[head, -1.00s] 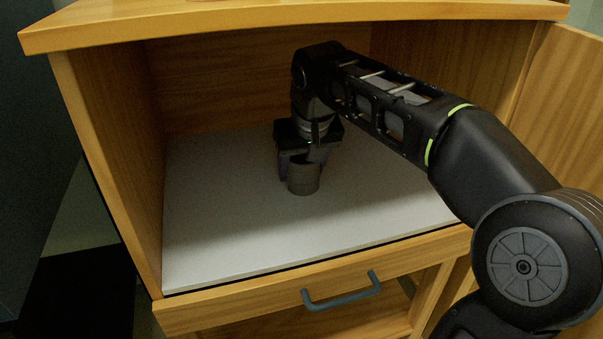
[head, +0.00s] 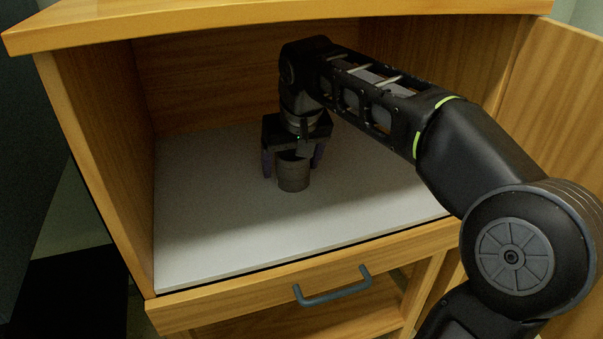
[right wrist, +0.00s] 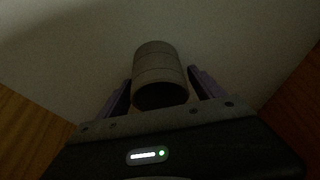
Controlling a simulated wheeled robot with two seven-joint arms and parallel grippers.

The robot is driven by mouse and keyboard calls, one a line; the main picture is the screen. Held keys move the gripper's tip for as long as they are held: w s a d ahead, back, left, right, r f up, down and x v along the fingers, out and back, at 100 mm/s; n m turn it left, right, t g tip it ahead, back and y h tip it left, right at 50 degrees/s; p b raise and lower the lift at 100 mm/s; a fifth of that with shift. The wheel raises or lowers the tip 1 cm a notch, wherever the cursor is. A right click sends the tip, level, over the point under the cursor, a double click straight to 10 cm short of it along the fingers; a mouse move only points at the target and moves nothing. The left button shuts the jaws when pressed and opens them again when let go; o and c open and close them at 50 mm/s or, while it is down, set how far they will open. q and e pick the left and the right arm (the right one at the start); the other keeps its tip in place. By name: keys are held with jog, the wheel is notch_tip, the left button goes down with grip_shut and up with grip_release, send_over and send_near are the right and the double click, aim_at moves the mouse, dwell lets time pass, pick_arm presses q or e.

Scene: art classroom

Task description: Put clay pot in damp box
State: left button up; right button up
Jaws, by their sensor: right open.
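The clay pot (head: 293,175) is a small grey-brown ribbed cylinder. It stands upright on the white floor (head: 215,230) of an open wooden compartment, which I take to be the damp box (head: 95,150). My right gripper (head: 293,170) points down at the pot, open, with one finger on each side. In the right wrist view the pot (right wrist: 158,75) lies between the two purple fingers (right wrist: 160,92), with a visible gap on each side. The pot's top is partly hidden by the gripper in the head view. My left gripper is not in view.
Wooden side walls, a back wall and a top board (head: 280,14) close in around my right arm. An open door (head: 560,110) stands at the right. A drawer with a grey handle (head: 333,288) is below. The white floor is clear around the pot.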

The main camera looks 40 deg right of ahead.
jog(key=p+v, duration=0.1)
jog(key=v, duration=0.1)
jog(key=shift+r+p, duration=0.35)
jog(key=shift+r, duration=0.1)
jog(key=s+a+b, duration=0.1)
jog(key=s, duration=0.2)
jog(key=s+a+b, duration=0.1)
jog(key=s, duration=0.3)
jog(key=s+a+b, duration=0.1)
jog(key=s, duration=0.3)
jog(key=shift+a, duration=0.4)
jog(key=shift+s+a, duration=0.2)
jog(key=shift+s, duration=0.15)
